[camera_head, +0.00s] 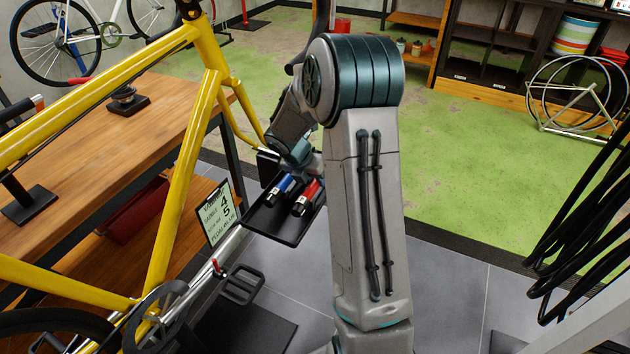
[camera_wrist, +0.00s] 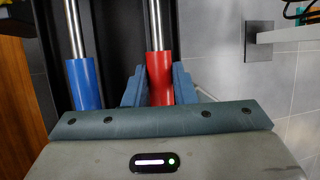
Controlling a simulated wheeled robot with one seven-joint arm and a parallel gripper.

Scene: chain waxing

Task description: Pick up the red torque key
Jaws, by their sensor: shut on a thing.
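The red torque key (camera_wrist: 160,76) has a red handle and a metal shaft. In the wrist view it stands between the two blue-grey fingers of my gripper (camera_wrist: 160,86), which are shut on its handle. It also shows in the head view (camera_head: 308,196), over the black tray (camera_head: 283,228). A blue key (camera_wrist: 85,86) of the same form lies to its left, apart from the fingers; it also shows in the head view (camera_head: 279,188). I cannot tell whether the red key touches the tray. My arm hides part of my gripper in the head view.
A yellow bicycle frame (camera_head: 205,125) stands close to the left of the tray, in front of a wooden workbench (camera_head: 120,150). A clipboard sign (camera_head: 219,212) is beside the tray. Black cables (camera_head: 590,220) hang at the right. Open floor (camera_head: 455,170) lies beyond my arm.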

